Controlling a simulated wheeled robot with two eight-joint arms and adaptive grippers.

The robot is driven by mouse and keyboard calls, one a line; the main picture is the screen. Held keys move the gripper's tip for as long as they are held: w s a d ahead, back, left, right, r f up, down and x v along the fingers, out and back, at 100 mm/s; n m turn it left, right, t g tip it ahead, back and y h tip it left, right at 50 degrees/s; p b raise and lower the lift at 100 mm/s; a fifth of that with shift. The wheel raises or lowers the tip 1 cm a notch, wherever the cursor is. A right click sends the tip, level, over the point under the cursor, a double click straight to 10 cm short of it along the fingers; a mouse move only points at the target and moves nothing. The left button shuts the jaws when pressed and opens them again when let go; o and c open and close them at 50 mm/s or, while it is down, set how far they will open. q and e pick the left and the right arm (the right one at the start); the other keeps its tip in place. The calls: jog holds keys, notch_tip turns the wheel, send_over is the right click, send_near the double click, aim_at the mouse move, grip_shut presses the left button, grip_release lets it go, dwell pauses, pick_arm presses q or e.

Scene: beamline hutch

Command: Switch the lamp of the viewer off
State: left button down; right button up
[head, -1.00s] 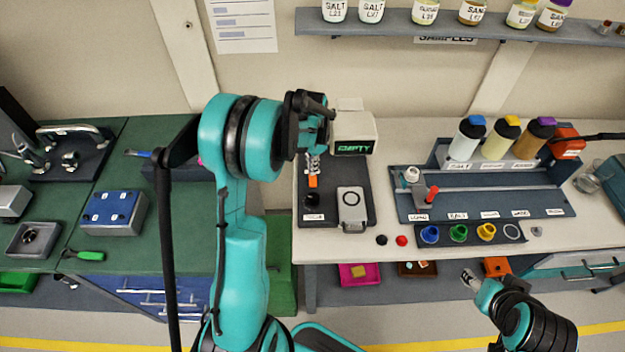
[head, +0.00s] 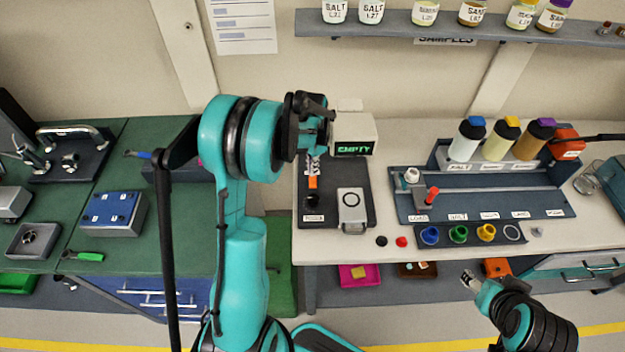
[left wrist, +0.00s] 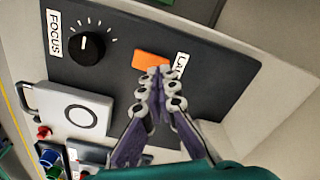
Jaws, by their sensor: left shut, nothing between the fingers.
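The viewer (head: 355,131) is a pale box with a dark screen (head: 353,149) that reads EMPTY in green. On its dark base panel (left wrist: 112,72) sits an orange lamp switch (left wrist: 147,60), also visible in the head view (head: 313,183). Its label begins "LA"; the rest is hidden by my fingers. My left gripper (left wrist: 155,78) is shut and empty, with its fingertips at the switch's near edge. I cannot tell whether they touch it. My right gripper (head: 467,279) is low at the right, away from the viewer; its jaw state is unclear.
A black FOCUS knob (left wrist: 86,47) is beside the switch. A pale block with a ring (head: 351,201) stands on the panel's right. Black (head: 381,241) and red (head: 401,242) round pieces lie near the bench's front edge. A bottle rack (head: 490,170) stands farther right.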

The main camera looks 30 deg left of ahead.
aim_at(313, 178)
pick_arm(q)
jog(key=shift+f+b, duration=0.9)
jog(key=shift+f, duration=0.2)
dwell(0.5)
jog(key=shift+r+p, duration=2.25)
jog(key=shift+r, duration=1.25)
jog(key=s+d+r+n+t+b, duration=0.3)
jog(key=s+d+r+t+b, duration=0.15)
jog(key=s+d+r, duration=0.4)
jog(key=s+d+f+n+t+b, duration=0.2)
jog(key=s+d+f+b, duration=0.1)
jog(key=s+d, duration=0.4)
jog(key=s, duration=0.3)
jog(key=shift+s+f+n+t, duration=0.25)
jog(key=shift+f+n+t, duration=0.1)
jog(key=shift+f+n, duration=0.05)
